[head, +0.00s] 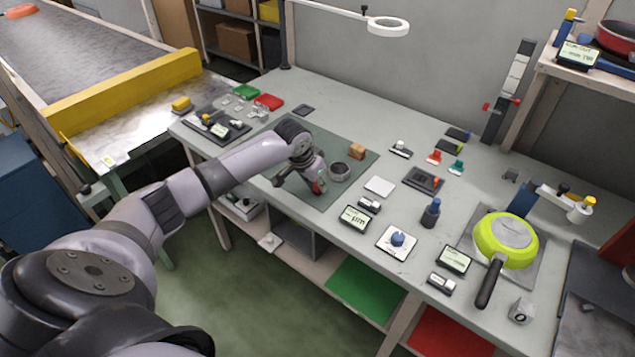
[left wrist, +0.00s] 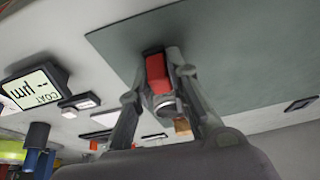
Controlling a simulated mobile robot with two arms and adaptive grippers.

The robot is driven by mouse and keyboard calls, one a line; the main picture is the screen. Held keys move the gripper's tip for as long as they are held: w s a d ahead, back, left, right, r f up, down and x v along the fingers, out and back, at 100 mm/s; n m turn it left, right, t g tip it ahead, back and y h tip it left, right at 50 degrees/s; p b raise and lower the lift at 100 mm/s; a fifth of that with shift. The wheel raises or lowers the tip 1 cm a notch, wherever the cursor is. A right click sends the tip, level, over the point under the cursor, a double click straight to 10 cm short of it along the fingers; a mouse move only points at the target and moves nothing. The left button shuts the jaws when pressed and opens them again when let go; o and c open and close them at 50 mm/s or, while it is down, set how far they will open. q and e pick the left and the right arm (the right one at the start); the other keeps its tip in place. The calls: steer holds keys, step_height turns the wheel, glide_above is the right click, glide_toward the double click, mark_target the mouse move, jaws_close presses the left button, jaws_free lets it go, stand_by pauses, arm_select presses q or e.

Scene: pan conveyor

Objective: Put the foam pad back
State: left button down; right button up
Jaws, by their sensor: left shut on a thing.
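My left gripper (head: 317,187) is low over the dark green mat (head: 345,133) on the bench. It is shut on a small red block (left wrist: 157,74), which shows between the two fingers in the left wrist view. In the head view only a bit of red shows at the fingers. A grey round cup (head: 340,171) stands on the mat just right of the gripper. A tan block (head: 357,151) lies behind the cup. I cannot tell for sure which thing is the foam pad. My right gripper is not in view.
A white square pad (head: 380,186) and a gauge with a display (head: 355,217) lie right of the mat. A green pan (head: 505,240) lies farther right. A dark tray (head: 217,126) is at the left. The mat's left part is mostly clear.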

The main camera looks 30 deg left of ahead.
arm_select(q)
steer(key=shift+f, duration=0.15)
steer(key=c, duration=1.5)
jaws_free()
steer(key=shift+r, duration=0.25)
steer(key=v, duration=1.2)
steer(key=shift+w+b, duration=0.1)
steer(key=shift+b, duration=0.2)
